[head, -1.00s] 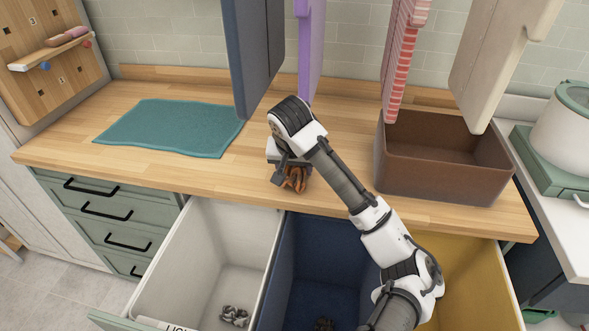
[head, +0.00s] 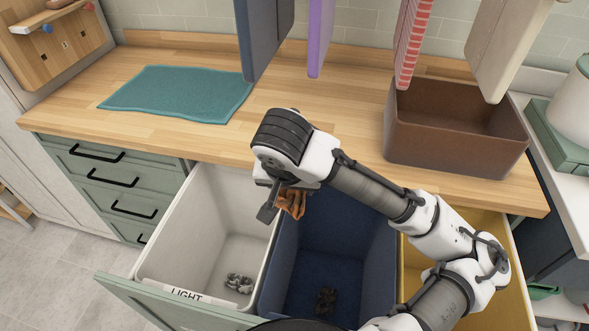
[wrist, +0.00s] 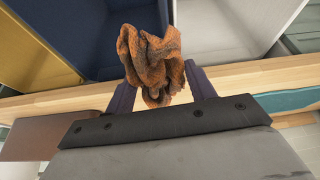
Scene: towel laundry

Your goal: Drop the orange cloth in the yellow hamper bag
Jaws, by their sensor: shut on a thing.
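The orange cloth (head: 293,202) is crumpled and hangs from my gripper (head: 280,192), which is shut on it. In the head view it is over the border between the white and blue hamper bags, near the counter's front edge. The wrist view shows the cloth (wrist: 152,62) bunched between the fingers of my gripper (wrist: 160,92). The yellow hamper bag (head: 508,290) is at the right of the pull-out, partly hidden behind my arm. It also shows in the wrist view (wrist: 30,55) at the upper left.
The white bag (head: 185,225), labelled LIGHT, and the blue bag (head: 335,245) each hold a dark or grey cloth. A brown bin (head: 455,155) and teal towel (head: 178,93) lie on the counter. Several towels hang above, including a purple one (head: 320,38).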

